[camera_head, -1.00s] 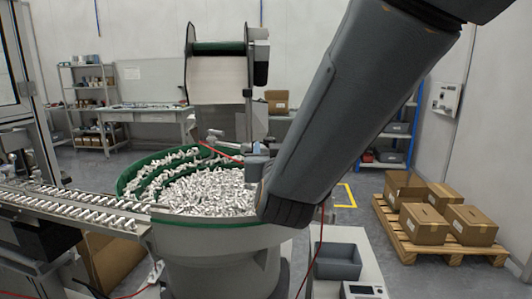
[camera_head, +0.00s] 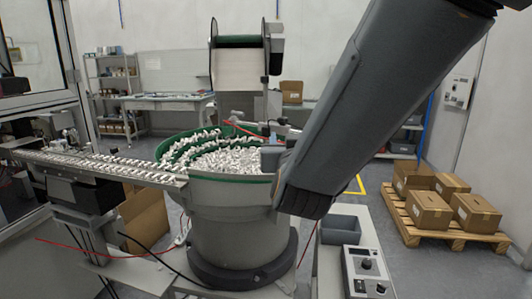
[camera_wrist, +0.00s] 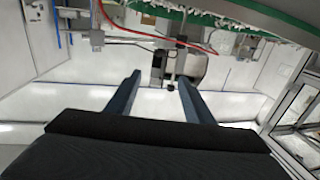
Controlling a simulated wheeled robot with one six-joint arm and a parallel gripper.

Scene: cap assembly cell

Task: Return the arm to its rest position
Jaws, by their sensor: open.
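My gripper (camera_wrist: 158,95) shows in the wrist view with its two fingers apart and nothing between them. It is open. Beyond the fingers that view has the white wall and a dark fixture, and the green rim of the bowl feeder at the top right. In the head view my arm crosses the right half from the top right down towards the bowl feeder (camera_head: 232,220). My gripper is not visible there; the arm hides it or it is out of sight. The bowl holds many small white caps (camera_head: 225,162).
A linear track (camera_head: 95,167) with caps runs left from the bowl. A control box (camera_head: 366,270) and a grey bin (camera_head: 341,231) stand right of the bowl, below my arm. A pallet (camera_head: 420,232) with cardboard boxes is on the right floor. Shelves and a workbench (camera_head: 170,103) stand behind.

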